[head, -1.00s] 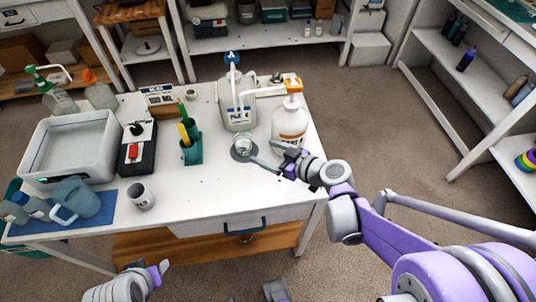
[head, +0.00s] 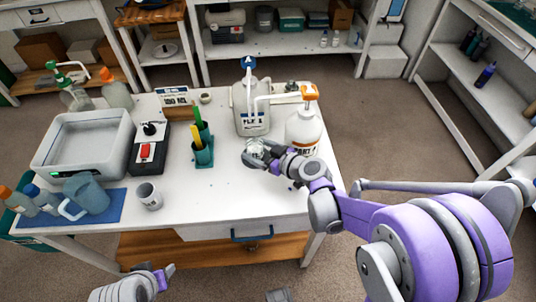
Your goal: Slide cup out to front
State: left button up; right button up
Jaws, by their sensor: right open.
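A small clear cup (head: 254,146) stands on the white table below the pump spouts of two dispenser bottles. My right gripper (head: 262,157) is open and at the cup, its fingers beside it and partly covering it. Whether they touch the cup cannot be told. My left gripper (head: 165,274) is low in the picture, in front of the table's edge and away from the cup; its jaws are too unclear to read.
Behind the cup stand a jug with a blue-topped pump (head: 251,108) and a white bottle with an orange pump (head: 303,128). A green pen holder (head: 203,153) is to the left, and a grey-white mug (head: 149,197) further left. The table (head: 225,203) is clear in front.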

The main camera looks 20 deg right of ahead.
pick_arm(q)
jog(key=shift+f, duration=0.1)
pick_arm(e)
jog(key=shift+w+a+f, duration=0.25)
jog(key=shift+w+a, duration=0.05)
jog(key=shift+w, duration=0.3)
jog(key=shift+c, duration=0.2)
jog(key=c, duration=1)
pick_arm(q)
jog(key=shift+s, duration=0.1)
